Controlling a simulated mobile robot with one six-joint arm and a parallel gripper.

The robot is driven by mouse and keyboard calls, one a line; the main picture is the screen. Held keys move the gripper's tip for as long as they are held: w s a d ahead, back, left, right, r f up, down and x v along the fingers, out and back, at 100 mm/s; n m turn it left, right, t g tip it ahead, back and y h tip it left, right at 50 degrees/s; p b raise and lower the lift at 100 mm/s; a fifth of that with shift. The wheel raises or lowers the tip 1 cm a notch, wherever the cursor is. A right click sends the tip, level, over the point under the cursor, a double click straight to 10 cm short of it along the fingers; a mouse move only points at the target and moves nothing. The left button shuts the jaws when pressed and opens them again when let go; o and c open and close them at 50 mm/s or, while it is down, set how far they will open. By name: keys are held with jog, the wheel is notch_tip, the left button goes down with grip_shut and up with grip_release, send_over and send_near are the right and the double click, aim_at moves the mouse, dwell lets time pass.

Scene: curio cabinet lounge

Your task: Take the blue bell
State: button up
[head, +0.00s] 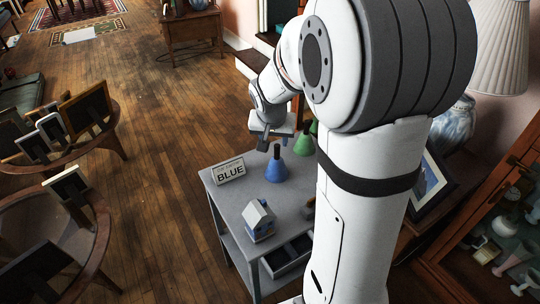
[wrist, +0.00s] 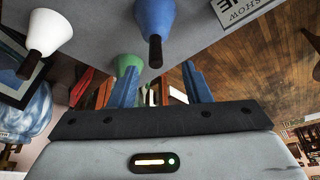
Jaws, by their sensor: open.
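The blue bell (head: 276,171) stands upright on a grey table (head: 228,201), its dark handle pointing up. In the wrist view the blue bell (wrist: 155,18) shows upside down at the top centre, handle toward my gripper. My gripper (head: 268,142) is above and just behind the blue bell in the head view. Its two blue fingers (wrist: 163,85) are spread apart with nothing held between them.
A green bell (head: 304,145) stands behind the blue one; a white bell (wrist: 48,32) shows in the wrist view. Framed pictures (head: 88,105) stand on round tables at left.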

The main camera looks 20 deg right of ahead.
aim_at(277, 145)
jog(key=x, duration=0.5)
jog(key=d+x, duration=0.1)
jog(key=x, duration=0.2)
jog(key=shift+w+r, duration=0.2)
jog(key=shift+w, duration=0.1)
jog(key=shift+a, duration=0.1)
grip_shut()
